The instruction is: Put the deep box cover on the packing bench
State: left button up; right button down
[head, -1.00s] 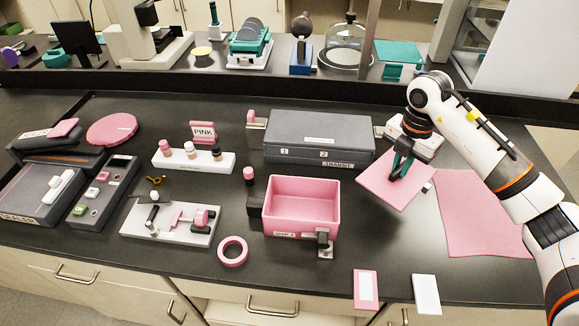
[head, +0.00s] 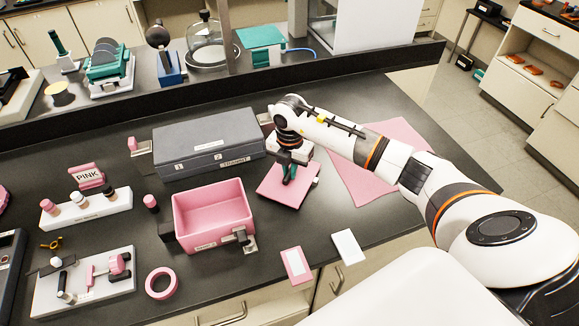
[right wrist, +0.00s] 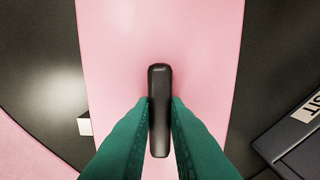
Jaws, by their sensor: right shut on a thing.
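The box cover, a flat pink square plate (head: 283,194), is in the head view, to the right of the open pink box (head: 213,222). In the right wrist view the pink plate (right wrist: 195,45) fills the middle, with a black upright handle (right wrist: 160,105) on it. My right gripper (head: 289,173) has its green fingers (right wrist: 160,120) shut on that handle, one on each side. The plate hangs over the black counter; its exact height is hard to tell. My left gripper is not in view. I cannot tell which surface is the packing bench.
A grey case (head: 210,143) stands left of the cover and a pink mat (head: 375,165) lies to its right. Two small cards, pink (head: 295,265) and white (head: 347,247), lie at the counter's front edge. Open floor (head: 465,120) and shelves (head: 530,65) are at the right.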

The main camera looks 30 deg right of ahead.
jog(key=shift+f, duration=0.3)
jog(key=c, duration=1.4)
grip_release()
jog(key=shift+c, duration=0.2)
jog(key=shift+r, duration=0.4)
notch_tip(320, 180, up, 12)
jog(key=b, duration=0.3)
jog(key=shift+f, duration=0.2)
